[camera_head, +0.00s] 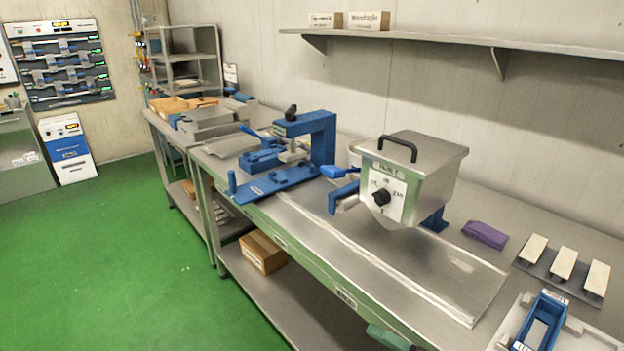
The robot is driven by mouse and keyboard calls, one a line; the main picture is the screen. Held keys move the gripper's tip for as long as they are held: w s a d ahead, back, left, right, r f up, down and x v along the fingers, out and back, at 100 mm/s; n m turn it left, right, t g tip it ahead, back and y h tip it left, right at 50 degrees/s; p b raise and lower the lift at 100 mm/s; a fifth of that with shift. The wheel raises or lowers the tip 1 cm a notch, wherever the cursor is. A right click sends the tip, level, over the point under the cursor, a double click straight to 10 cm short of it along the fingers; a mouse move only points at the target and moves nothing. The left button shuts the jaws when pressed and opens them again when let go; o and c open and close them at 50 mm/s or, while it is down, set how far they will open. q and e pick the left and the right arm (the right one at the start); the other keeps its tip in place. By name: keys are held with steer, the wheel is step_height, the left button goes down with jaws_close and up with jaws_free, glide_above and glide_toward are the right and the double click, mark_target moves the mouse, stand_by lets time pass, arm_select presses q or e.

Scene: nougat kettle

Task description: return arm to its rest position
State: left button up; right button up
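Neither of my grippers can be made out in the head view, so I cannot tell whether they are open or shut. A small green and dark shape (388,337) at the bottom edge is cut off, and I cannot tell what it is. The steel kettle (425,165) stands on the bench at right of centre. It has a black lid handle and a dial on its front. Blue parts stick out at its left and right sides.
A steel bench (470,270) runs along the wall. A blue press (320,138), a purple block (485,234), several white bars (563,262) and a blue frame (543,320) sit on it. A wall shelf (440,39) hangs above. The green floor (120,250) at left is clear.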

steer(key=s+d+f+m+t+h, duration=0.2)
steer(key=s+d+f+m+h, duration=0.25)
steer(key=f+m+h, duration=0.35)
steer(key=s+d+f+m+t+h, duration=0.2)
steer(key=s+d+f+m+h, duration=0.25)
steer(key=m, duration=0.55)
steer(key=s+f+m+g+h, duration=0.1)
steer(key=s+f+m+g, duration=0.2)
steer(key=s+f, duration=0.2)
steer(key=s+f+m+g+h, duration=0.1)
steer(key=s+f+m+g, duration=0.2)
steer(key=s, duration=0.7)
step_height(320, 180, down, 3)
steer(key=shift+s+d+r+m+p, duration=0.15)
steer(key=shift+s+d+m+p, duration=0.25)
steer(key=shift+m, duration=0.1)
steer(key=shift+o, duration=0.5)
steer(key=shift+w+h, duration=0.25)
